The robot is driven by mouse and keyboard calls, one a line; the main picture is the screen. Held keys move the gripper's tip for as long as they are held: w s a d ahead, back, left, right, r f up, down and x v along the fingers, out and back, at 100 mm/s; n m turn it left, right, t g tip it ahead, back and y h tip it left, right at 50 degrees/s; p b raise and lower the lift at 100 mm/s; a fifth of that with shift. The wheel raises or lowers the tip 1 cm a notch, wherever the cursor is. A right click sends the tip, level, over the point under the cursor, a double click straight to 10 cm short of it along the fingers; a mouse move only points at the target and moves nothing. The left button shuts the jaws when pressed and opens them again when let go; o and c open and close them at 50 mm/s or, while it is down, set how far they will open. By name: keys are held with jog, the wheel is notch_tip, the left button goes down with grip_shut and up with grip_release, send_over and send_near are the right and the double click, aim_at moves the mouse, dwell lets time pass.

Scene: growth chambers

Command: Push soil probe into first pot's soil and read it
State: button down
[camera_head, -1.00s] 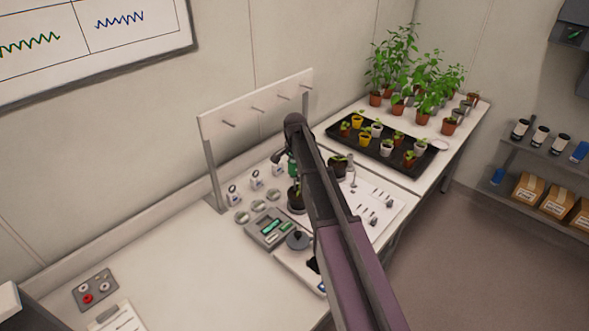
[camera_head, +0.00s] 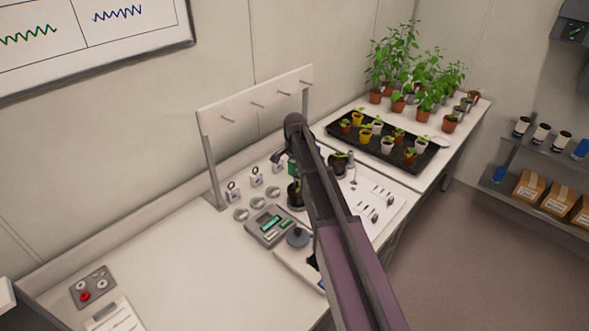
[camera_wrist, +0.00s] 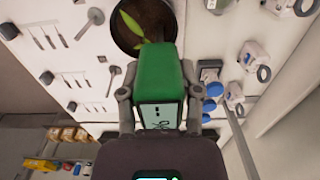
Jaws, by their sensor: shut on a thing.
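The soil probe (camera_wrist: 160,85) has a green body with a small pale display. My gripper (camera_wrist: 157,98) is shut on it, with one finger on each side. The first pot (camera_wrist: 122,32) is dark, holds brown soil and has a seedling with a bright green leaf. In the wrist view the probe body overlaps the pot's near edge, and its tip is hidden, so I cannot tell whether it is in the soil. In the head view the green probe (camera_head: 292,168) shows just above the pot (camera_head: 294,194), partly behind my arm. The display is too small to read.
A grey instrument with green screens (camera_head: 268,226) stands left of the pot, with round dishes (camera_head: 257,202) beside it. A second dark pot (camera_head: 338,165) stands to the right. A black tray of seedlings (camera_head: 340,146) lies farther back. The bench's left side is mostly clear.

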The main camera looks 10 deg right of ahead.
jog(key=shift+f+b, duration=1.45)
jog(key=shift+f, duration=0.05)
dwell(0.4)
jog(key=shift+c, duration=1)
grip_release()
jog(key=shift+r, duration=0.2)
